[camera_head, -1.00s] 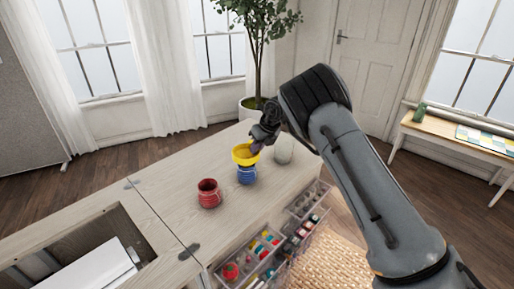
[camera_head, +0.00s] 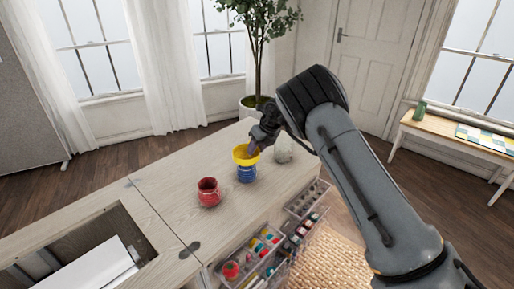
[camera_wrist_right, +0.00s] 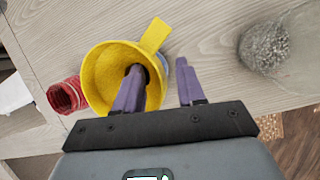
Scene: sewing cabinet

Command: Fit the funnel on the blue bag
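The yellow funnel (camera_head: 243,156) sits at the mouth of the small blue bag (camera_head: 246,174) on the wooden cabinet top. In the right wrist view the funnel (camera_wrist_right: 100,75) has its wide mouth towards the camera and a tab on its rim; only a sliver of the bag shows past it. My right gripper (camera_head: 253,147) is at the funnel's rim. In the wrist view its purple fingers (camera_wrist_right: 160,78) stand apart, one inside the funnel's mouth and one outside the wall. The funnel's spout is hidden. My left gripper is out of view.
A red bag (camera_head: 208,192) stands left of the blue one. A pale grey, jar-like thing (camera_head: 284,150) stands close on the right. Clear trays (camera_head: 262,250) with colourful supplies hang along the front edge. The cabinet top (camera_head: 165,190) is bare on the left.

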